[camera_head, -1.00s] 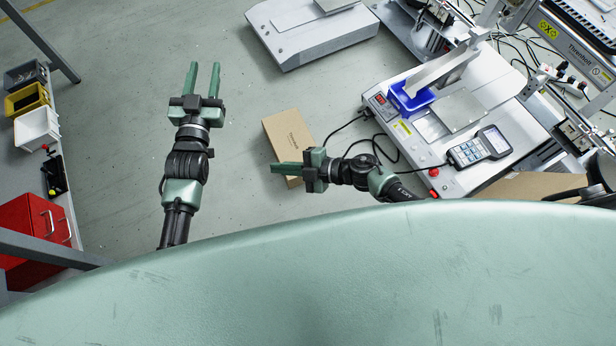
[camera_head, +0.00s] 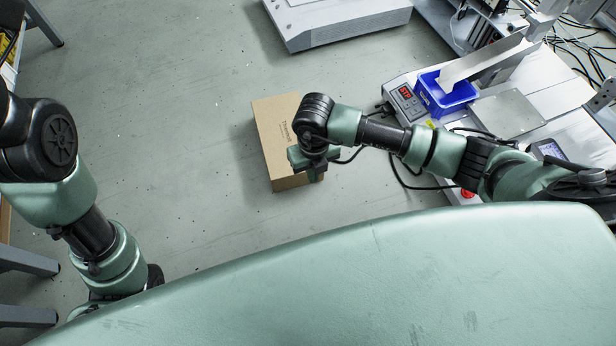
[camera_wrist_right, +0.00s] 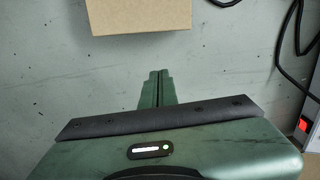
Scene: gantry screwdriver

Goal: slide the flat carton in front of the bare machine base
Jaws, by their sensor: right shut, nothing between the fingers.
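The flat carton (camera_head: 272,122) is a brown cardboard box lying on the grey floor in the middle of the head view. The bare machine base (camera_head: 340,22) is a light grey slab at the top, beyond the carton. My right gripper (camera_head: 300,160) overlaps the carton's near end in the head view, with my wrist hiding part of it. In the right wrist view, the shut, empty fingers (camera_wrist_right: 158,78) point toward the carton (camera_wrist_right: 138,12), with bare floor showing between. My left arm is at the left edge; its gripper is out of view.
A machine with a blue bin (camera_head: 445,93) stands at the right, under my right arm. A black cable (camera_head: 405,178) lies on the floor just right of the carton. Floor (camera_head: 190,110) is open left of the carton and between it and the bare base.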

